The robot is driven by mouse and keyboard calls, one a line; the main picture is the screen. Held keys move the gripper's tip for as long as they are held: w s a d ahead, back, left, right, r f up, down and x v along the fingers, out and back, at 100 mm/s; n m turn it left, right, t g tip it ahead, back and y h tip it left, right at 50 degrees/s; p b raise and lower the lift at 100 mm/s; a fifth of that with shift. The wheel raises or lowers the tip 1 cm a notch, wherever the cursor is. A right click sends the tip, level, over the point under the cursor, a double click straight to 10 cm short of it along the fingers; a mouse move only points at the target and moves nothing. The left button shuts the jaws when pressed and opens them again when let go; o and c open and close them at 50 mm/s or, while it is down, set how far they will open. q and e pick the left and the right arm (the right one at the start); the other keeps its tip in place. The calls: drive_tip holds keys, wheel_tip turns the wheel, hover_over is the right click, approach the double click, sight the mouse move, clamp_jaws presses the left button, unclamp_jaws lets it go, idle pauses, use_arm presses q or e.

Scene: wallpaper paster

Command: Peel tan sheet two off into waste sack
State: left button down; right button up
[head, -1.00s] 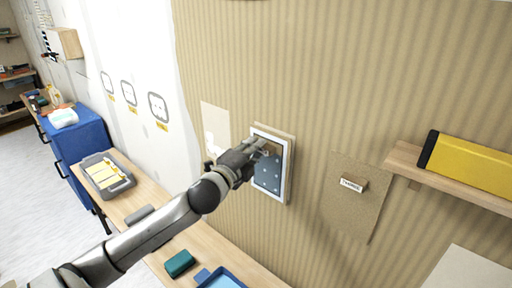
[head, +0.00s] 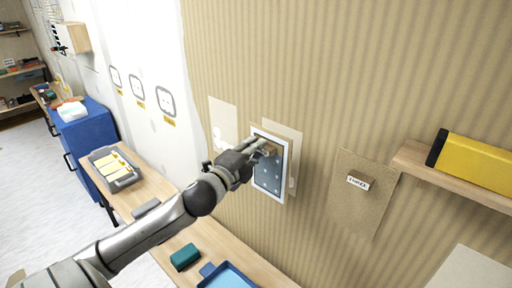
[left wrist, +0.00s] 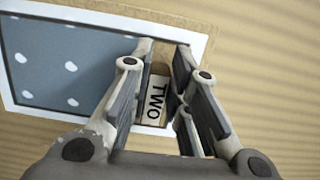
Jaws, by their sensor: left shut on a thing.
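My left gripper (head: 262,148) is shut on the tan tab marked TWO (left wrist: 154,100). The tab sits at the edge of a blue, white-dotted sheet with a white border (head: 268,180), which also fills the upper left of the left wrist view (left wrist: 70,68). This sheet stands in front of a plain tan rectangle (head: 294,150) on the striped wall. Its right and upper edges show; the rest is hidden. I cannot tell how far the dotted sheet still touches the wall. No waste sack can be made out. My right gripper is not in view.
A brown sheet with a tab marked THREE (head: 358,183) is on the wall to the right. A wooden shelf (head: 408,158) holds a yellow box (head: 478,163). Below, a wooden bench (head: 160,192) carries a grey tray (head: 112,170), a teal block (head: 186,257) and a blue tray (head: 228,276).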

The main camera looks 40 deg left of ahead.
use_arm(q)
drive_tip(key=shift+s, duration=0.2)
idle(0.3)
drive_tip(key=s+p, duration=0.1)
drive_tip(key=s, duration=0.6)
drive_tip(key=shift+a, duration=0.3)
drive_tip(key=shift+w, duration=0.1)
idle(0.6)
drive_tip(key=s+d+f+b, duration=0.1)
drive_tip(key=d+f, duration=0.2)
drive_tip(key=d, duration=0.4)
drive_tip(key=s+d+f+m+h, duration=0.1)
drive_tip(key=d+f, duration=0.2)
drive_tip(key=d, duration=0.4)
drive_tip(key=s+d+f+h+b, duration=0.1)
drive_tip(key=d+f, duration=0.2)
drive_tip(key=d, duration=0.5)
drive_tip(key=shift+s+b, duration=0.3)
drive_tip(key=shift+b, duration=0.05)
